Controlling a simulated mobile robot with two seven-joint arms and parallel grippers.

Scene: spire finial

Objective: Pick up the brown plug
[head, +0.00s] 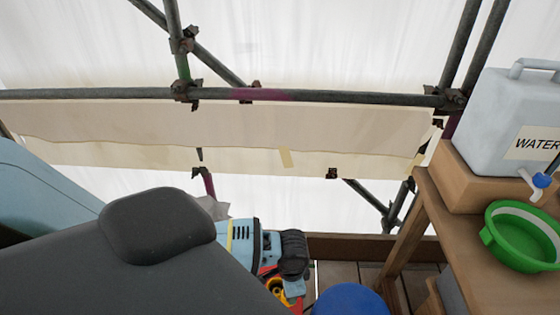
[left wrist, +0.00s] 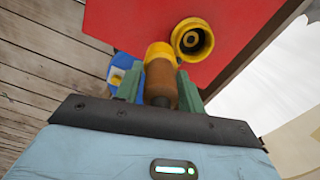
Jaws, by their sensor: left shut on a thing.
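The brown plug (left wrist: 160,82) is in the left wrist view, between the two green fingers of my left gripper (left wrist: 158,78), which is shut on it. A yellow part (left wrist: 160,52) shows at the plug's far end; I cannot tell whether it belongs to the plug. A round yellow socket-like piece (left wrist: 192,39) sits on a red surface (left wrist: 125,22) just beyond. In the head view, my left arm's wrist hides the plug, and the fingers are not clear. My right gripper is not in view.
A blue object (left wrist: 122,76) lies beside the plug. A wooden table (head: 470,255) at right bears a water container (head: 505,110) and a green basin (head: 490,238). A round blue object (head: 350,300) stands at the bottom. Scaffold tubes (head: 340,98) cross behind.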

